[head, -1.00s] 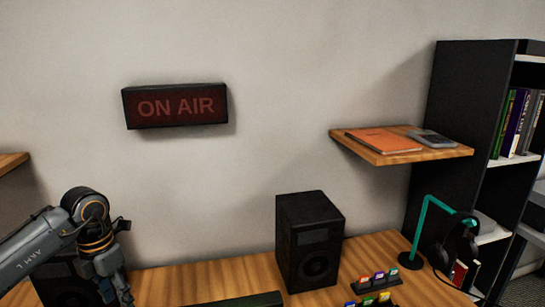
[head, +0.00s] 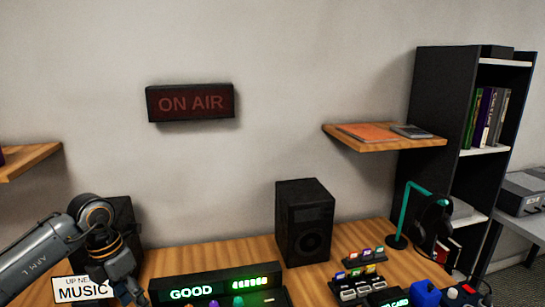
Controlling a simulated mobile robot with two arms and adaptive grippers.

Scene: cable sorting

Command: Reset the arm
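My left arm (head: 35,262) comes in from the left and bends downward at its wrist. My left gripper (head: 128,292) points down at the lower left edge of the picture, in front of a dark speaker and beside a white sign reading "MUSIC" (head: 82,291). Its fingertips are cut off or too small to judge, so I cannot tell whether it is open. My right arm and gripper are not in view.
A wooden desk (head: 215,254) carries a black speaker (head: 304,225), a lit display reading "GOOD" (head: 192,292), a rack of coloured items (head: 364,256), blue objects (head: 425,294) and a headphone stand (head: 410,205). A shelf (head: 385,137) juts out above.

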